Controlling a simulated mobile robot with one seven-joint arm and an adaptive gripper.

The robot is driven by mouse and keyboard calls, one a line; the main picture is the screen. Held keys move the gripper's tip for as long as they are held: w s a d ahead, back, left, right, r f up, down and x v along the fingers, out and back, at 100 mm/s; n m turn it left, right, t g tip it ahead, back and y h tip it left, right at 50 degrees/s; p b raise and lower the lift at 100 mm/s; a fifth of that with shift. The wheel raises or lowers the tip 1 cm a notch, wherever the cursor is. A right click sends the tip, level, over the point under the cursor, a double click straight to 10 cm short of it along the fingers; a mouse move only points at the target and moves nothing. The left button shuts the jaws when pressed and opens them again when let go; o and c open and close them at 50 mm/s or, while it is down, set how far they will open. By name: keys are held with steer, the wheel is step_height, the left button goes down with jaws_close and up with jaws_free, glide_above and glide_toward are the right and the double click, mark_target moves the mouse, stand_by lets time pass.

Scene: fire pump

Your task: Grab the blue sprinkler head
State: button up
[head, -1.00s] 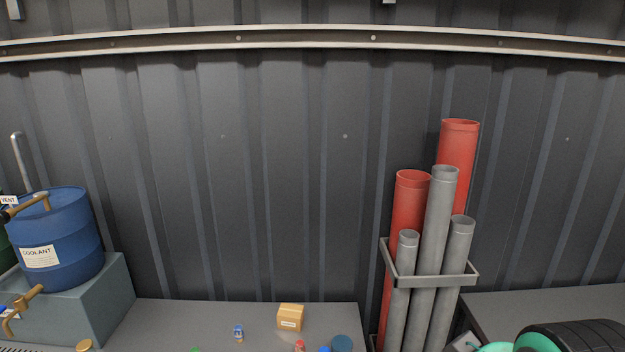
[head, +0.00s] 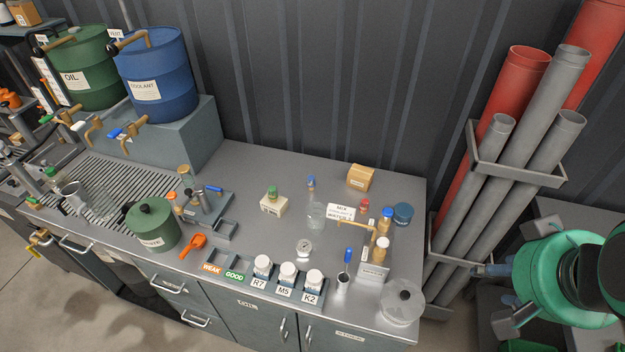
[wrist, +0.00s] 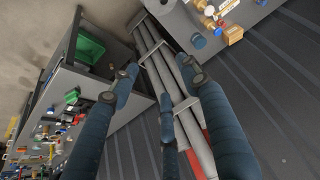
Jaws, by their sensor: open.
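No sprinkler head can be made out for certain. In the head view, small candidates on the grey bench are a blue-capped piece (head: 311,184) near the back and a small blue-and-brown piece (head: 382,241) by the right end. My gripper (head: 490,297) is at the right edge of the head view, off the bench's right end and apart from these pieces. In the wrist view its dark blue fingers (wrist: 160,82) are spread open and empty, with pipes behind them.
A pipe rack (head: 513,170) stands between the bench (head: 270,165) and my arm. The bench holds a cardboard box (head: 361,178), white jars (head: 287,272), a green pot (head: 151,224) and a glass dish (head: 402,300).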

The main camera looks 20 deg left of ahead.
steer(key=shift+o, duration=0.5)
steer(key=shift+r, duration=0.1)
steer(key=w+a+r+g+p, duration=0.1)
steer(key=w+a+r, duration=0.25)
steer(key=w, duration=0.55)
steer(key=w+a+r+g+p, duration=0.1)
steer(key=w+a+r+p, duration=0.2)
steer(key=w, duration=0.7)
steer(key=w+a+f+g+p, duration=0.1)
steer(key=w+a+f, duration=0.2)
steer(key=w+a, duration=1.05)
steer(key=w+a+f+g+p, duration=0.1)
steer(key=w+a+f+p, duration=0.2)
steer(key=w+a+f, duration=1)
steer(key=w+a+f+g+p, duration=0.1)
steer(key=w+a+f, duration=0.3)
steer(key=a+f, duration=1)
step_height(320, 180, down, 3)
steer(key=shift+a+r+m+g, duration=0.1)
steer(key=shift+a+m+g, duration=0.1)
steer(key=shift+m+g, duration=0.1)
